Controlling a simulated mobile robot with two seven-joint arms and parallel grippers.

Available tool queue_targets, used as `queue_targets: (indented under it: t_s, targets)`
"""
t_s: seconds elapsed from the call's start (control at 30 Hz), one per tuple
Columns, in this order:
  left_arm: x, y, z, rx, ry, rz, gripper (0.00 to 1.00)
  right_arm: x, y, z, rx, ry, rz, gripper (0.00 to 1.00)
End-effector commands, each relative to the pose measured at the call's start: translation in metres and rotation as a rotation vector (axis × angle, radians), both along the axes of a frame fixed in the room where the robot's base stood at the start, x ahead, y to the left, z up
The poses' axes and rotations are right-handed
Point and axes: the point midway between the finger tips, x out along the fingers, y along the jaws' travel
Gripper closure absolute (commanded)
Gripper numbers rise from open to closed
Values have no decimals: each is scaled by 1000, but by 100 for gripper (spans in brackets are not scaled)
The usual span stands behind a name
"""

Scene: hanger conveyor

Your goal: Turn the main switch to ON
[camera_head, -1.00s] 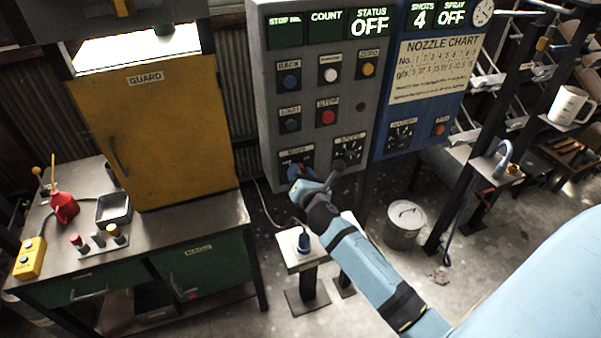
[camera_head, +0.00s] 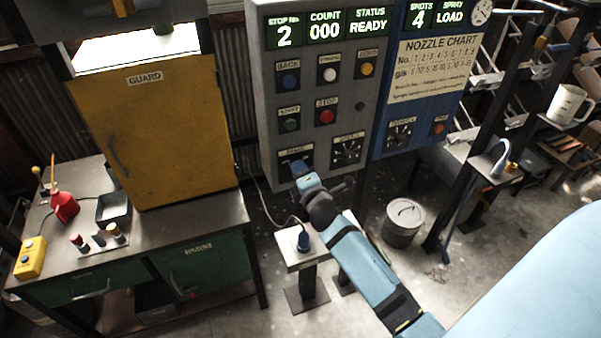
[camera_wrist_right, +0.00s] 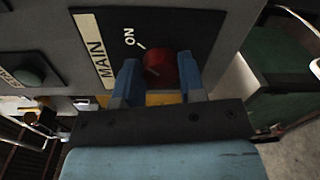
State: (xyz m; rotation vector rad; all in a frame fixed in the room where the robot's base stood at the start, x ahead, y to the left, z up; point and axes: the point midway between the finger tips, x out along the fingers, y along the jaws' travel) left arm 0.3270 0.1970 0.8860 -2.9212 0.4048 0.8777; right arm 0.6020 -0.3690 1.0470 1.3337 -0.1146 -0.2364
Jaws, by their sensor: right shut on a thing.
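The main switch (camera_wrist_right: 160,70) is a red knob on a black plate marked MAIN, with an ON mark at its upper left in the right wrist view. My right gripper (camera_wrist_right: 158,82) has its two blue fingers on either side of the knob, shut on it. In the head view my right gripper (camera_head: 300,172) is at the lower left of the grey control panel (camera_head: 345,95) and hides the knob. The panel displays (camera_head: 325,28) read STOP No. 2, COUNT 000 and STATUS READY. My left gripper does not show.
A blue panel (camera_head: 425,120) with a nozzle chart adjoins on the right. A workbench (camera_head: 190,225) with a yellow guard door (camera_head: 155,130) stands at left. A small pedestal (camera_head: 320,250) with a blue plug and a lidded bin (camera_head: 403,222) stand below the panel.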

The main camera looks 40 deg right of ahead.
Motion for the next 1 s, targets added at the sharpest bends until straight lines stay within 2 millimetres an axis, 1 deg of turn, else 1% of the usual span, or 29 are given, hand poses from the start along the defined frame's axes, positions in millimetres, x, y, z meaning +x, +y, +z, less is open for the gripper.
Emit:
queue_targets:
  t_s: [0.23,0.67,0.7,0.77,0.8,1.0]
  targets:
    - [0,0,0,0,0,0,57,0,0,0,49,-11,0,87]
    - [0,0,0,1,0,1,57,0,0,0,56,-13,0,87]
    - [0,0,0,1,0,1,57,0,0,0,56,-13,0,54]
    - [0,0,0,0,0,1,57,0,0,0,55,-13,0,40]
    - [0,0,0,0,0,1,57,0,0,0,55,-13,0,37]
    - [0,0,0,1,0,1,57,0,0,0,54,-12,0,37]
